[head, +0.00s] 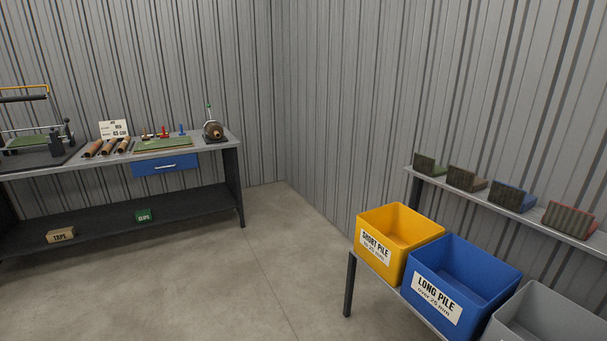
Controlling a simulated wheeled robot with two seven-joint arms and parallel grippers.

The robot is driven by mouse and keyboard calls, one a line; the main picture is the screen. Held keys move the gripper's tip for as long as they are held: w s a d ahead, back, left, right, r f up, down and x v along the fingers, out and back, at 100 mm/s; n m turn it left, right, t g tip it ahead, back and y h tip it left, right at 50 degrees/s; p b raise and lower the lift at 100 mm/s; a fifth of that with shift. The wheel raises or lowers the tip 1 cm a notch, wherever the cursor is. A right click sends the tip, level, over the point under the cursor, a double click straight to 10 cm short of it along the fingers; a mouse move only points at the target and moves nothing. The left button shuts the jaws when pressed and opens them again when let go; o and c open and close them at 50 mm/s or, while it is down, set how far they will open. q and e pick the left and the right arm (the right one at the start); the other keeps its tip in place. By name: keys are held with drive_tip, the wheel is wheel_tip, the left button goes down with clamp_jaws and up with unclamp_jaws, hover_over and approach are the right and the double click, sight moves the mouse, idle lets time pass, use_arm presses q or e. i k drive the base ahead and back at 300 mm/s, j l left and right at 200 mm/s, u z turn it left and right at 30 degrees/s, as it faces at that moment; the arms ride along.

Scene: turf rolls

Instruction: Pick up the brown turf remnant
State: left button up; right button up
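Several small folded-looking pieces stand in a row on a narrow shelf (499,210) along the right wall. The brown one, which looks like the brown turf remnant (462,179), is second from the left. It sits between a dark green piece (429,164) and a blue-edged piece (511,196). A red-edged piece (570,219) is farther right. The pieces are small here, so their exact shape is hard to tell. Neither of my grippers is in view.
A yellow SHORT PILE bin (376,264), a blue LONG PILE bin (437,318) and a grey bin (515,326) stand on a low table in front of the shelf. A workbench (226,144) with rolls and tools is at the left. The floor (230,275) between is clear.

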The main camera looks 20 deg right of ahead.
sight(465, 180)
drive_tip(key=i+j+z, duration=0.2)
drive_tip(key=i+z, duration=0.3)
drive_tip(key=i, duration=0.25)
drive_tip(key=i+j+z, duration=0.45)
drive_tip(key=i, duration=0.25)
drive_tip(key=i+j+z, duration=0.5)
drive_tip(key=j, duration=0.25)
drive_tip(key=i+l, duration=0.05)
drive_tip(key=i, duration=0.05)
